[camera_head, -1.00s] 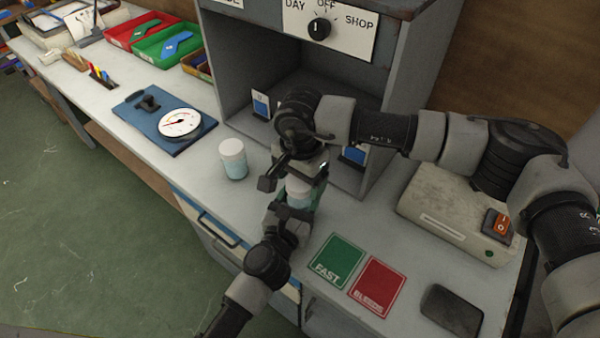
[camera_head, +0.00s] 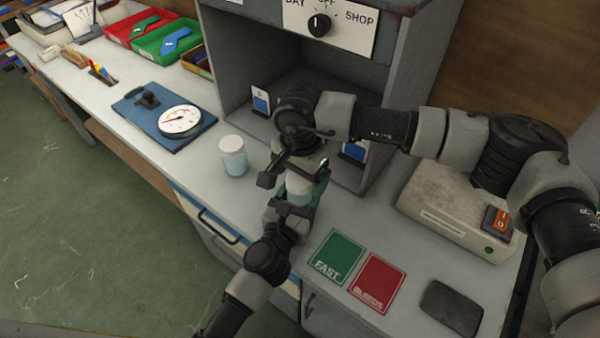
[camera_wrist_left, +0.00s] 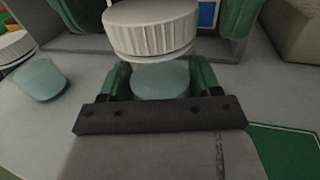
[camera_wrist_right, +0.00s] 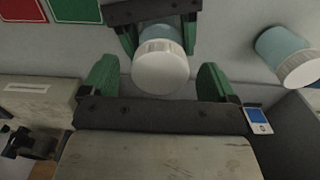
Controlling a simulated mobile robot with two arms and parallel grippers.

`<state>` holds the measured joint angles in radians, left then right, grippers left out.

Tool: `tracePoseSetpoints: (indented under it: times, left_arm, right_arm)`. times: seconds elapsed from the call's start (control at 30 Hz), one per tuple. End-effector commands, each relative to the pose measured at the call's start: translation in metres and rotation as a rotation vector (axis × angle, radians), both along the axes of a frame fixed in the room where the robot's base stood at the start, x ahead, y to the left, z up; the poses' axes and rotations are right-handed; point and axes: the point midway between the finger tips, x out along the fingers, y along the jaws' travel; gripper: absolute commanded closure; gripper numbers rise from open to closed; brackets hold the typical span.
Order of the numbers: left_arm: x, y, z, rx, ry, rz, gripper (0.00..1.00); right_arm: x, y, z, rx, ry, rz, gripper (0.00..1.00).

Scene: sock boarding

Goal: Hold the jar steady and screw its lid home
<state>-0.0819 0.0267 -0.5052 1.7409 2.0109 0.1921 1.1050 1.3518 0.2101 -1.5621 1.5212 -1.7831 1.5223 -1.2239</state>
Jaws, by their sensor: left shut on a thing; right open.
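A jar with a pale blue body (camera_head: 297,198) and a white ribbed lid (camera_wrist_left: 152,30) stands upright. My left gripper (camera_wrist_left: 160,82) is shut on the jar's body from the front. In the left wrist view the lid sits above the body, with a pale band between them; I cannot tell how far it is screwed on. My right gripper (camera_wrist_right: 158,80) points down over the jar, open. Its green fingers are on either side of the lid (camera_wrist_right: 160,66), with gaps visible in the right wrist view. In the head view the right gripper (camera_head: 296,174) partly hides the lid.
A second lidded jar (camera_head: 233,157) stands to the left, clear of the grippers. A grey cabinet (camera_head: 230,75) rises behind. Green FAST (camera_head: 337,257) and red BLEEDS (camera_head: 377,283) cards lie to the right, near a switch box (camera_head: 450,210). A blue dial board (camera_head: 150,118) lies left.

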Motion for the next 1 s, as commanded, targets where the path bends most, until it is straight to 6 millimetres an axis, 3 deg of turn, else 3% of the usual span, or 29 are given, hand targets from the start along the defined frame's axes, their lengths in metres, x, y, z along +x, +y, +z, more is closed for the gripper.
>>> tracePoseSetpoints:
  times: [0.27, 0.7, 1.0]
  left_arm:
    - [0.000, 0.000, 0.000, 0.000, 0.000, 0.000, 1.00]
    - [0.000, 0.000, 0.000, 0.000, 0.000, 0.000, 1.00]
    - [0.000, 0.000, 0.000, 0.000, 0.000, 0.000, 1.00]
  right_arm:
    - [0.001, 0.000, 0.012, 0.002, -0.003, 0.000, 0.11]
    - [0.001, 0.000, 0.099, 0.001, -0.003, 0.000, 0.11]
    - [0.000, 0.000, 0.120, 0.000, 0.000, 0.000, 0.11]
